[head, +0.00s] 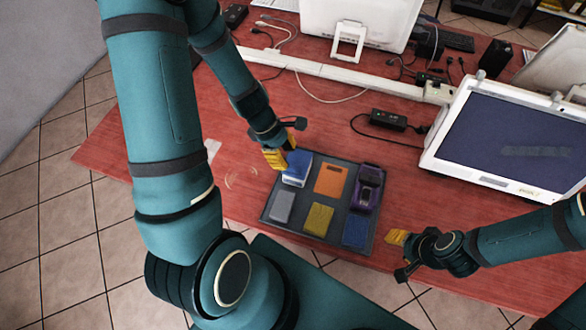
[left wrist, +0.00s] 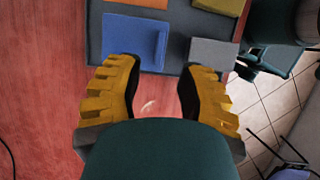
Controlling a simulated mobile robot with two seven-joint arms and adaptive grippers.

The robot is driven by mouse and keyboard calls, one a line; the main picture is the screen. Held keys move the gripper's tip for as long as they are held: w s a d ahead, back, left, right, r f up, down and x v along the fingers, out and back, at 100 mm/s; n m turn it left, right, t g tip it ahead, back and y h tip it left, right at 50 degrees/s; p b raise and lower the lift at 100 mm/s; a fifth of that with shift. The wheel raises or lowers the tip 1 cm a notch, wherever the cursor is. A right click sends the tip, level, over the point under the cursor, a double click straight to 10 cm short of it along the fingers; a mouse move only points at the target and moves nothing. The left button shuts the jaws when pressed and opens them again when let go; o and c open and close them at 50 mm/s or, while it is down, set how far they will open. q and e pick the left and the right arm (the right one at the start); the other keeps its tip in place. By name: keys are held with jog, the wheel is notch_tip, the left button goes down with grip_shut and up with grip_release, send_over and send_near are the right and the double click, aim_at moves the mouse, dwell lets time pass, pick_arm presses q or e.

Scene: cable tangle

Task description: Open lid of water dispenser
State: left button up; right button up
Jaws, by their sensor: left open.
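No part is clearly recognisable as a water dispenser or its lid. A dark purple device (head: 368,187) with a dark recess in its top sits at the tray's back right corner. It is the most dispenser-like thing, but I cannot tell whether a lid is shut. A blue block with a pale edge (head: 297,168) lies at the tray's back left; it also shows in the left wrist view (left wrist: 134,42). My left gripper (head: 276,157) is open and empty beside this block. In the left wrist view its fingers (left wrist: 163,68) point towards the block. My right gripper (head: 397,238) is right of the tray.
The dark tray (head: 292,228) also holds an orange piece (head: 330,180), a grey block (head: 281,207), a yellow block (head: 318,219) and a blue block (head: 355,231). A monitor (head: 510,140) and a black adapter (head: 388,120) with cables stand behind on the red table (head: 225,100).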

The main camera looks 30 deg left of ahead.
aim_at(293, 168)
pick_arm(q)
jog(key=b+x, duration=0.1)
jog(key=x, duration=0.5)
jog(key=shift+d+b, duration=0.1)
jog(key=shift+b, duration=0.3)
pick_arm(e)
jog(key=shift+s+a+f, duration=0.1)
jog(key=shift+s+f, duration=0.1)
jog(key=shift+f, duration=0.35)
jog(key=shift+s+f, duration=0.2)
jog(key=shift+f, duration=0.35)
pick_arm(q)
grip_shut()
